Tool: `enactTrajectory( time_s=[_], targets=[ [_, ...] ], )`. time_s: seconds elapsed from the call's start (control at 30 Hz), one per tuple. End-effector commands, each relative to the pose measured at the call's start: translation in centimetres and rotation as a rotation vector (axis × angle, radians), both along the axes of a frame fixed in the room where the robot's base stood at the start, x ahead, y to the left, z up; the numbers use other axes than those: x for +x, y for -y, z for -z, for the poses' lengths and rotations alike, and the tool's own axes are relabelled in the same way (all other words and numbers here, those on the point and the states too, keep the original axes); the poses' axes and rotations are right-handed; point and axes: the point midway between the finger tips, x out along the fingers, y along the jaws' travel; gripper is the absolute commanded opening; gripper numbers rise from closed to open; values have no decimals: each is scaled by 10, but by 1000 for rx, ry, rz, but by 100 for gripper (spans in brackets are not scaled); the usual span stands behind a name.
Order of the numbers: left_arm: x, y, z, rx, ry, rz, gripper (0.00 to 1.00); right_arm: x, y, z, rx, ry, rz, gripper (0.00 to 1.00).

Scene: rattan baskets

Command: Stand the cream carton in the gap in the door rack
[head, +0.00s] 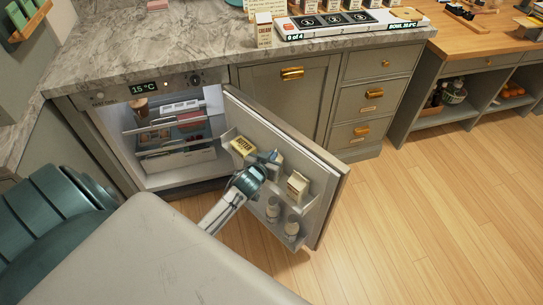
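A small pale carton (264,30) with dark lettering, seemingly "CREAM", stands upright on the marble counter's front edge. The open fridge door (325,185) carries racks on its inner face. A yellow butter pack (243,146) is at the left of the upper rack and a cream-coloured carton (298,184) stands at its right. My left gripper (271,157) is at the upper rack, between the butter and that carton. A pale shape (278,163) shows beside its fingers; I cannot tell whether it is held. The gripper and arm hide part of the rack. My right gripper is out of view.
Two white bottles (273,209) stand in the lower door rack. The lit fridge (180,180) holds shelves and a drawer. A tray with dark panels (335,22) sits on the counter. The wooden floor (430,220) right of the door is clear.

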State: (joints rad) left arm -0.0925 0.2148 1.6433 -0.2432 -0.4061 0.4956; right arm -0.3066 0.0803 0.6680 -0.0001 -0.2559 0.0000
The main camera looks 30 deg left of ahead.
Motion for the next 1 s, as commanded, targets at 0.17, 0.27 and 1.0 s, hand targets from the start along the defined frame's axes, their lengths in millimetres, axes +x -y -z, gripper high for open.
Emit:
enactTrajectory(
  time_s=[0.17,0.27,1.0],
  targets=[
    [0,0,0,0,0,0,25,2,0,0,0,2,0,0],
    [0,0,0,0,0,0,25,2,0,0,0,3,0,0],
    [-88,15,-37,1,0,0,25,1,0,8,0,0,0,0]
  ],
)
